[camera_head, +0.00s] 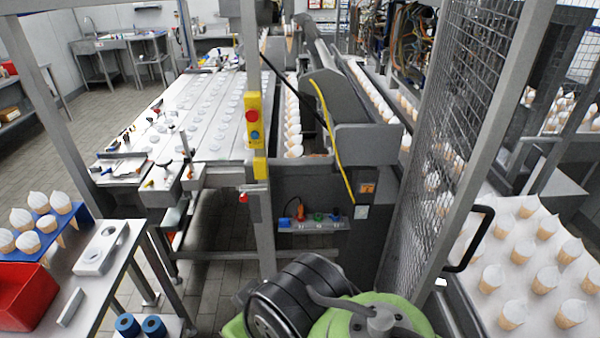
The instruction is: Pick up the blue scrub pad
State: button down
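I cannot make out a blue scrub pad for certain in the head view. Two blue roll-like pieces with dark centres, a left one (126,325) and a right one (153,326), sit on a low white surface at the bottom left. They look like rolls rather than a flat pad. A small blue piece (284,223) is on the control strip of the machine in the middle. My gripper is not in view.
At the left, a table holds a red bin (24,293), a blue rack (77,213) of white-topped cones and a white holder (101,248) with holes. A long conveyor (203,140) runs behind. A mesh guard (440,175) and cone table (488,211) stand right.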

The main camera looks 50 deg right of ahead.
aim_at(284, 222)
jog(key=i+j+z, duration=0.1)
jog(key=z, duration=0.4)
jog(key=i+j+z, duration=0.2)
jog(key=z, duration=0.3)
jog(key=i+j+z, duration=0.1)
jog(key=z, duration=0.35)
jog(key=j+z, duration=0.5)
jog(key=i+j+z, duration=0.1)
jog(key=z, duration=0.4)
